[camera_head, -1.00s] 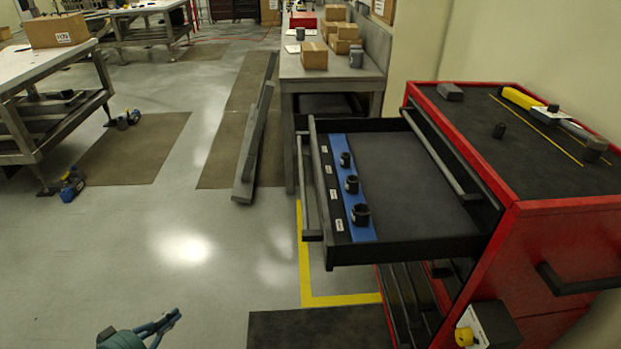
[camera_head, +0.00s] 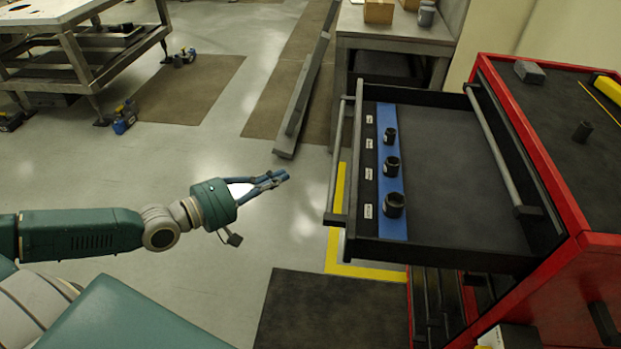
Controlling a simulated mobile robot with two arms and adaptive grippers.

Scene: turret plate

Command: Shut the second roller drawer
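The red roller cabinet (camera_head: 603,240) stands at the right. One of its black drawers (camera_head: 445,247) is pulled far out to the left. I cannot tell for sure which drawer in the stack it is. Its long bar handle (camera_head: 337,168) runs along the drawer front. Inside, several black sockets (camera_head: 393,204) stand on a blue strip (camera_head: 396,228) beside white labels. My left gripper (camera_head: 282,180) is left of the handle, apart from it, over the floor. Its fingertips look together, with nothing between them. My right gripper is not in view.
A grey workbench (camera_head: 395,25) stands behind the drawer, with a long grey beam (camera_head: 305,95) on the floor beside it. A metal table (camera_head: 70,50) is at the upper left. A dark mat (camera_head: 315,310) lies below the drawer front. Floor between gripper and handle is clear.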

